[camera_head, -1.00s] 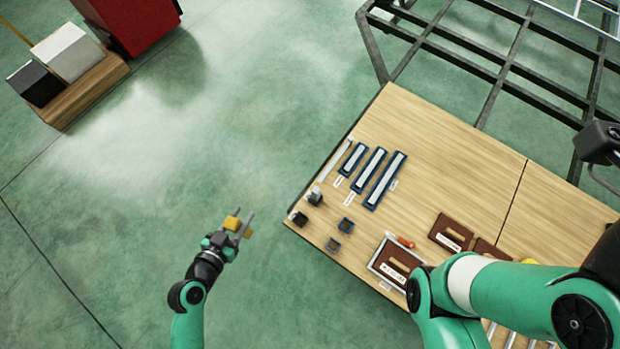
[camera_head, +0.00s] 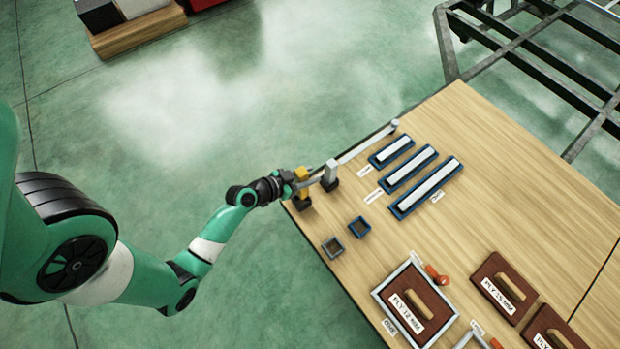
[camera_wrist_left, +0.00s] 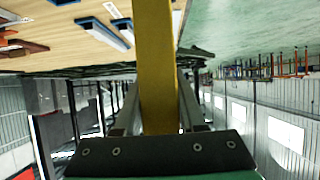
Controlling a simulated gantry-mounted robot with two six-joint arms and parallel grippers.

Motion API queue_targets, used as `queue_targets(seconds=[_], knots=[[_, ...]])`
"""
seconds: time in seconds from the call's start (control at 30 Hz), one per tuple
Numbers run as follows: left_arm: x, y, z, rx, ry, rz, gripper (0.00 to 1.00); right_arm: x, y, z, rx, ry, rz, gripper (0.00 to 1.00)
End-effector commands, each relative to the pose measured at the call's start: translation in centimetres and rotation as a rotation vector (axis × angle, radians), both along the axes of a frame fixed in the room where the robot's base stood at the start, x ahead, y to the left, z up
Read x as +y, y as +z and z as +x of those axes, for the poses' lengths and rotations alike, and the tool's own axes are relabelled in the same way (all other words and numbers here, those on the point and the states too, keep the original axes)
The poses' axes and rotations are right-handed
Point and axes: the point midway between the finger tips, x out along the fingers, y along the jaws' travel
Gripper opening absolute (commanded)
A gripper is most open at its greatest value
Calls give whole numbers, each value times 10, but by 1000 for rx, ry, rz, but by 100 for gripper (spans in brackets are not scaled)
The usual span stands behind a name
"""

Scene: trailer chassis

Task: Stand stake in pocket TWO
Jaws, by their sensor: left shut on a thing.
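My left gripper (camera_head: 303,182) is shut on a yellow stake (camera_head: 302,173), at the near left corner of the table. In the left wrist view the stake (camera_wrist_left: 157,65) runs upright between the two fingers. In the head view its lower end is over a black pocket (camera_head: 302,204); I cannot tell whether it is inside or just above. A grey stake (camera_head: 331,170) stands upright in a dark pocket just right of the gripper. No pocket label reading TWO is legible. My right gripper is not in view.
A thin grey rail (camera_head: 365,146) runs along the table edge.

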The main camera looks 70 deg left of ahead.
Motion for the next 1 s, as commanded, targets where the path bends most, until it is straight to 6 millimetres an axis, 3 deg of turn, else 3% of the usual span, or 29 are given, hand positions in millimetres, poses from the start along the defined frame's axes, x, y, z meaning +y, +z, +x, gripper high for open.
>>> queue_targets(seconds=[0.03, 0.3, 0.5, 0.67, 0.9, 1.0], knots=[[4, -14, -1, -3, 11, 1, 0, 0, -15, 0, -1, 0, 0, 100], [9, -20, -4, -2, 26, 1, 0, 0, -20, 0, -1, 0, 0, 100], [9, -56, -4, -1, 26, -1, 0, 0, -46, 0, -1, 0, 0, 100], [9, -59, -4, -2, 25, 2, 0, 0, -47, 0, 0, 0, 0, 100], [9, -98, -4, -1, 26, 0, 0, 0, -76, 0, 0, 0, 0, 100], [9, -98, -4, -3, 26, 1, 0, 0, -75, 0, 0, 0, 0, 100]])
